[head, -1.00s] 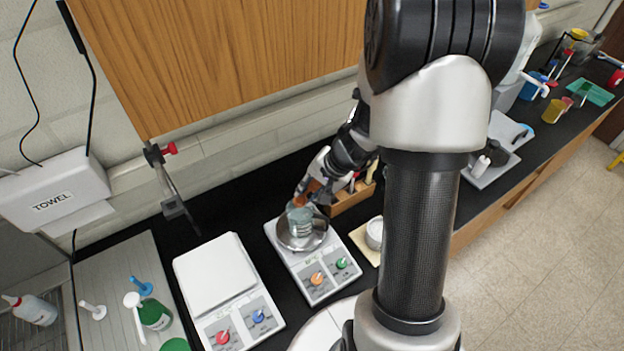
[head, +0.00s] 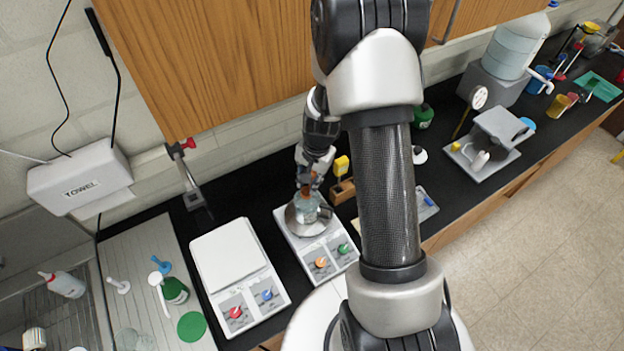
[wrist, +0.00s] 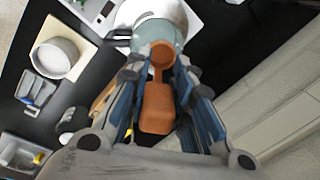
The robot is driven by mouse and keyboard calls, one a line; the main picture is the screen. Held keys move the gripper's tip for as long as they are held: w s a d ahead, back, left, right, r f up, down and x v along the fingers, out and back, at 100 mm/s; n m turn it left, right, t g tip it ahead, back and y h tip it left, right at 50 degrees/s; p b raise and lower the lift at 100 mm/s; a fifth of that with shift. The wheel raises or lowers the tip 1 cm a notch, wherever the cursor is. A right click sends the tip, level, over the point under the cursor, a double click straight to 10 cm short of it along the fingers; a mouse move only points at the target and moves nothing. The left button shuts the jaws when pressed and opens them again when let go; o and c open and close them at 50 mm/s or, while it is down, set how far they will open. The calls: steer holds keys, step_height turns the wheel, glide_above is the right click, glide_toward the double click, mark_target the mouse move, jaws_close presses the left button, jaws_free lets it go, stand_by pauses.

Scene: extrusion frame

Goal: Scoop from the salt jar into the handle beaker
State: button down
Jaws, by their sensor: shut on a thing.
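My gripper (wrist: 157,92) is shut on an orange-brown scoop (wrist: 157,110). It also shows in the head view (head: 306,183), small and partly blurred. The scoop's round bowl is over or in the mouth of a clear glass beaker (wrist: 146,33), apparently the handle beaker; I cannot tell how deep it is or whether it holds salt. A round white-rimmed container (wrist: 58,56) on a cream pad, possibly the salt jar, is left of my gripper in the wrist view.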

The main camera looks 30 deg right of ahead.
steer(key=shift+w+a+r+g+h+p, duration=0.2)
steer(key=shift+w+g+h+p, duration=0.1)
steer(key=shift+g+p, duration=0.15)
step_height(320, 180, up, 3)
steer(key=shift+d+r, duration=0.1)
steer(key=shift+r, duration=0.3)
steer(key=shift+s, duration=0.1)
stand_by(0.5)
